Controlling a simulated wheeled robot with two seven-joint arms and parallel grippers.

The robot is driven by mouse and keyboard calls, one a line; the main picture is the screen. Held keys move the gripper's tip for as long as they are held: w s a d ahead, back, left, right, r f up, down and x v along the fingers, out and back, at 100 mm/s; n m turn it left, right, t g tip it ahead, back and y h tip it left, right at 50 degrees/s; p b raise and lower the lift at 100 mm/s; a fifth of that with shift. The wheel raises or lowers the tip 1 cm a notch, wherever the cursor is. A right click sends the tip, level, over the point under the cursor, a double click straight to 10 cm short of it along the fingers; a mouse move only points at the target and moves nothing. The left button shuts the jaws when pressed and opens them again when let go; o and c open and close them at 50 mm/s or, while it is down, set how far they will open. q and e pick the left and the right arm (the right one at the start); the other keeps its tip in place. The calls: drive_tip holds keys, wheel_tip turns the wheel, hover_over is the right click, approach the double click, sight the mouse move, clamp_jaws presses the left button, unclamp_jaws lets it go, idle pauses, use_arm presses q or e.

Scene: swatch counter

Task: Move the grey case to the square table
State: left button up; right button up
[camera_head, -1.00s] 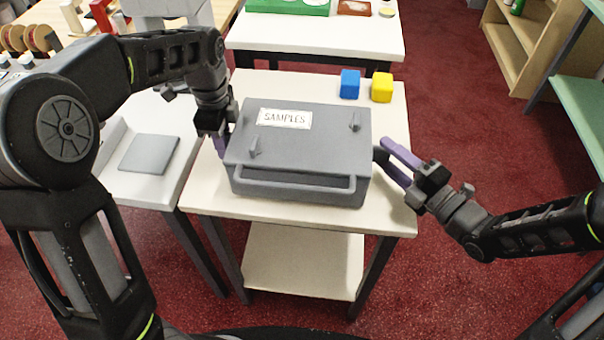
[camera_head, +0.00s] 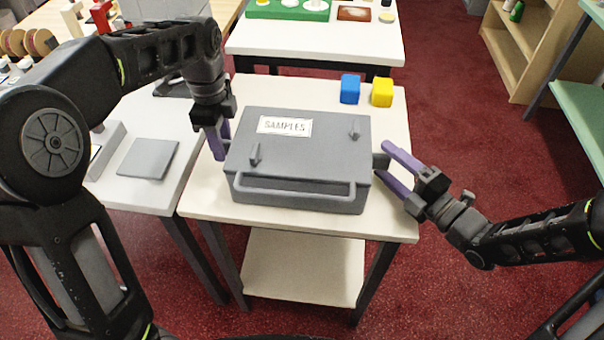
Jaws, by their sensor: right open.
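The grey case (camera_head: 300,160) lies flat on a cream table with a lower shelf (camera_head: 202,203). It has a "SAMPLES" label, two latches and a front bar handle. My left gripper (camera_head: 220,146) points down beside the case's left side, its purple fingers apart; any handle on that side is hidden. My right gripper (camera_head: 395,168) is open at the right side, its fingers on either side of a small dark side handle (camera_head: 380,161), not closed on it. I cannot tell from the picture which table is the square one.
A blue cube (camera_head: 350,89) and a yellow cube (camera_head: 382,92) sit behind the case. A white table (camera_head: 340,47) with a green tray (camera_head: 290,9) stands beyond. A side table (camera_head: 150,190) with a grey plate (camera_head: 148,158) is at left, shelves (camera_head: 530,50) at right. Red floor is clear at right.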

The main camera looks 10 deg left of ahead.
use_arm(q)
wheel_tip(320, 180, up, 4)
drive_tip(key=shift+r, duration=0.15)
idle(0.3)
use_arm(e)
drive_tip(key=v, duration=1.2)
